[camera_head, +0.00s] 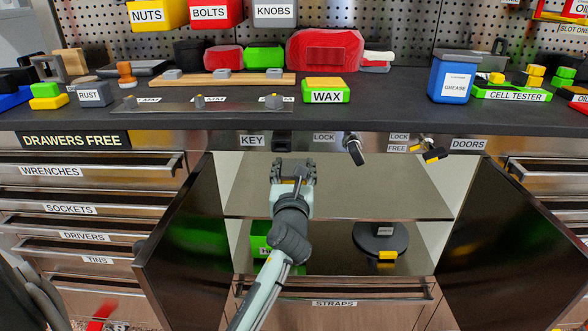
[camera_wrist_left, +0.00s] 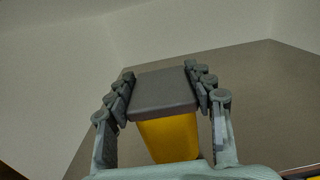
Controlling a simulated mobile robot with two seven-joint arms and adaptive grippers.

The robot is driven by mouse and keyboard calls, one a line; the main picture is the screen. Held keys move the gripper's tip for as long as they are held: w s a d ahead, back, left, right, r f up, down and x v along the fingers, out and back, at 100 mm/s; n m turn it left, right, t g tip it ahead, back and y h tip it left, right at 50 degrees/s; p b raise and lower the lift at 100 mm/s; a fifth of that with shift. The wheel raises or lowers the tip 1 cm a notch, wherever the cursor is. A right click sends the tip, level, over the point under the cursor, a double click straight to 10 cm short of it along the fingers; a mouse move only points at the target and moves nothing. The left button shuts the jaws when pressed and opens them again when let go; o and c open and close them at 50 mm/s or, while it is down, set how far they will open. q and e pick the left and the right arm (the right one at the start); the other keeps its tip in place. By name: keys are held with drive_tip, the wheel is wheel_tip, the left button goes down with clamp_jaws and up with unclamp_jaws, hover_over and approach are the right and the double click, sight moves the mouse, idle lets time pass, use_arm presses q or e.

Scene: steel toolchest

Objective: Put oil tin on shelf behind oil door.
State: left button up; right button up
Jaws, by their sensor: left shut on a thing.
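My left gripper (camera_head: 293,172) reaches into the open cabinet under the worktop, above the shelf (camera_head: 385,190). In the left wrist view the gripper (camera_wrist_left: 163,85) is shut on a yellow tin with a dark grey top, taken as the oil tin (camera_wrist_left: 172,137). The fingers lie along both sides of its top. In the head view the gripper hides nearly all of the tin, and no label on it shows. The left door (camera_head: 178,240) and right door (camera_head: 515,235) both stand open. The shelf also shows in the left wrist view (camera_wrist_left: 262,95). My right gripper is out of view.
Below the shelf are a green box (camera_head: 260,240), partly behind my arm, and a dark round thing (camera_head: 375,238) with a yellow part. The visible right part of the shelf is bare. The worktop edge (camera_head: 210,140) with key and lock fittings is just above my gripper.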

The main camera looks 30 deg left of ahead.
use_arm(q)
drive_tip(key=o, duration=1.6)
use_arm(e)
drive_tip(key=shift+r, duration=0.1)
use_arm(q)
drive_tip(key=shift+r, duration=0.1)
drive_tip(key=v, duration=1.2)
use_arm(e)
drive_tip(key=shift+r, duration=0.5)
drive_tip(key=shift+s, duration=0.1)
